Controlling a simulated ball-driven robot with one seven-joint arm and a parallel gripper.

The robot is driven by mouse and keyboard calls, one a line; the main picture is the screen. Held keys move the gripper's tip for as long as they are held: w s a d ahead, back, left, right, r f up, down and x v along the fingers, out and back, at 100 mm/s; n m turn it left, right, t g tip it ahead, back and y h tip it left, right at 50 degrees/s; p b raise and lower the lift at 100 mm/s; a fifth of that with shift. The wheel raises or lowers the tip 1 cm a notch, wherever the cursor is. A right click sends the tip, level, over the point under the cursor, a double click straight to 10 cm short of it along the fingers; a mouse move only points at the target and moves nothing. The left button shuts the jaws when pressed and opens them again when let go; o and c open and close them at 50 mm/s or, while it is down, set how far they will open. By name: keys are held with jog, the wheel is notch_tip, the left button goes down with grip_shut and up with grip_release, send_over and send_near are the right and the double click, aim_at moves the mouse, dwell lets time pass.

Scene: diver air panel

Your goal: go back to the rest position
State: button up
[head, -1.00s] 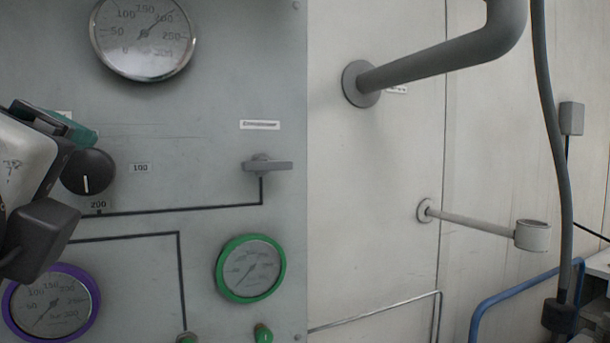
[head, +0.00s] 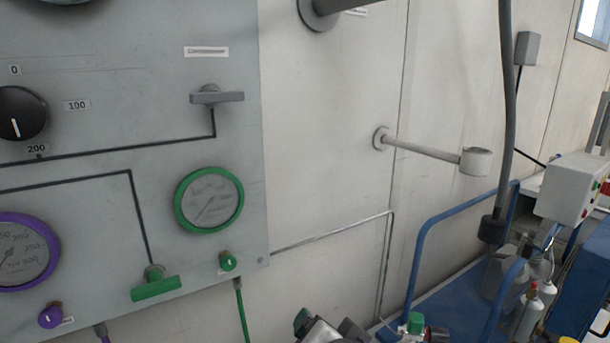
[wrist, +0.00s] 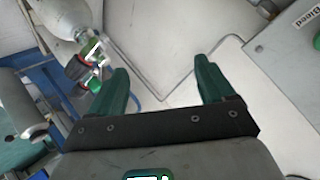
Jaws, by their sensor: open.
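My gripper (wrist: 163,88) shows in the wrist view with its two green fingers wide apart and nothing between them. Beyond the fingers is pale wall with a thin pipe. In the head view only a small part of my arm (head: 325,328) shows at the bottom edge, right of the panel's lower corner. The grey panel (head: 120,75) is at the left of the head view, clear of my arm. Its black knob (head: 20,113), grey handle (head: 215,96), green-rimmed gauge (head: 209,200) and green T-handle (head: 156,286) are all visible.
A blue rail (head: 440,225) and several cylinders stand at the lower right. A hanging grey hose (head: 505,110) and a wall arm with a cup (head: 474,161) are to the right. In the wrist view, a cylinder valve (wrist: 92,72) is close beside the left finger.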

jog(key=s+d+f+n+g+h+p, duration=0.1)
jog(key=s+d+f+n+g, duration=0.1)
jog(key=s+d+f, duration=0.45)
jog(key=s+d+f+n+g+h, duration=0.1)
jog(key=s+d+f+g, duration=0.2)
jog(key=d+f, duration=0.65)
jog(key=s+d+f+n+g, duration=0.1)
jog(key=s+d+f, duration=0.3)
jog(key=s, duration=0.6)
jog(key=s+d+f+n+g+p, duration=0.1)
jog(key=s+d+f+g, duration=0.3)
jog(key=s, duration=0.6)
jog(key=shift+s+f+n, duration=0.25)
jog(key=shift+f+n, duration=0.35)
jog(key=shift+n, duration=0.2)
